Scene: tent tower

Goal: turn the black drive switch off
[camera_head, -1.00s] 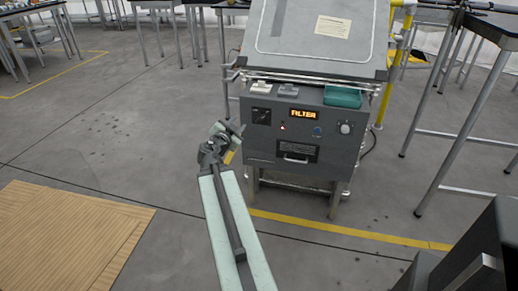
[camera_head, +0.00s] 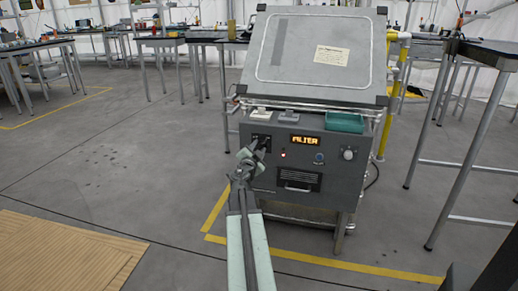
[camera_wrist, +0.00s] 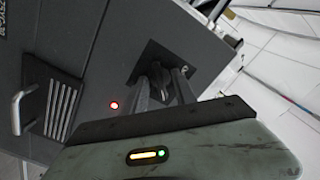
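The black drive switch (camera_wrist: 159,72) shows in the wrist view as a dark handle on a black square plate, on the front of a grey cabinet. In the head view its plate (camera_head: 260,138) is at the panel's left end, partly hidden by my gripper (camera_head: 257,149). In the wrist view my gripper (camera_wrist: 163,84) points at the switch. Its two fingers are apart, one on each side of the handle. I cannot tell whether they touch it. Which way the handle is set is not clear.
The cabinet panel (camera_head: 270,174) also has a lit orange display (camera_head: 305,140), a red light (camera_head: 283,155), a blue button (camera_head: 319,158) and a pale knob (camera_head: 348,154). A green tray (camera_head: 345,122) sits on its ledge. A yellow post (camera_head: 391,95) stands at its right.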

